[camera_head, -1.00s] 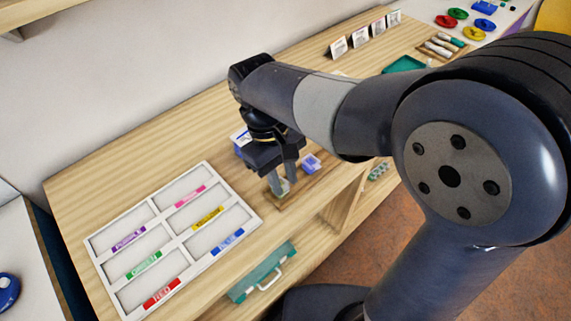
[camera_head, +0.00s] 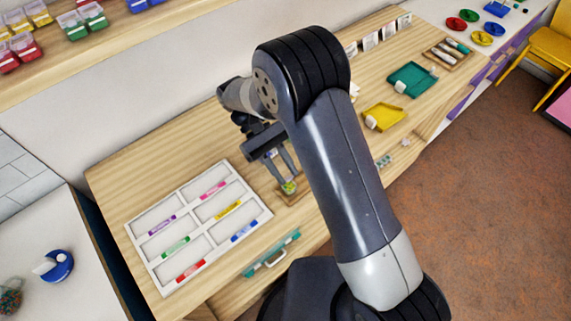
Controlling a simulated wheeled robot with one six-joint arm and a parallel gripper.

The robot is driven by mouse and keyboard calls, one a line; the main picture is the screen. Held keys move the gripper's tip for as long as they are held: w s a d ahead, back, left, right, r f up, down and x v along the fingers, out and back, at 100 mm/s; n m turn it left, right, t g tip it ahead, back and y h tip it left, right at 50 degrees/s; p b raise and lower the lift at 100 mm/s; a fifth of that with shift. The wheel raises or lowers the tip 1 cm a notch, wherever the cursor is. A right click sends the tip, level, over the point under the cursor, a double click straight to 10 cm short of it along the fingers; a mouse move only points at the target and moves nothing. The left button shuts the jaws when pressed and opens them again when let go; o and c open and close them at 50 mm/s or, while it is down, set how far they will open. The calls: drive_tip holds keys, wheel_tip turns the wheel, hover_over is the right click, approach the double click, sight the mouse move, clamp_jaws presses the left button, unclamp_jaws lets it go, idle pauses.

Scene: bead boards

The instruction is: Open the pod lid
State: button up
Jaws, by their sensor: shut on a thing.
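A small pod (camera_head: 289,188) with green and yellowish contents shows at the tips of my gripper (camera_head: 288,180), over a small wooden tray (camera_head: 291,201) at the front of the bench. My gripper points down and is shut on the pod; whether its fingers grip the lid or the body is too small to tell. The lid cannot be made out as a separate part, and its position is unclear. My arm hides the bench to the right of the pod.
A white sorting board (camera_head: 153,278) with six labelled compartments lies left of my gripper. Yellow (camera_head: 386,115) and teal (camera_head: 412,78) trays lie farther right. Lidded pods (camera_head: 20,46) stand on the upper shelf.

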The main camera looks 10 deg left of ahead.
drive_tip(key=shift+w+a+g+h, duration=0.15)
drive_tip(key=shift+g+h, duration=0.25)
idle(0.3)
drive_tip(key=o, duration=0.7)
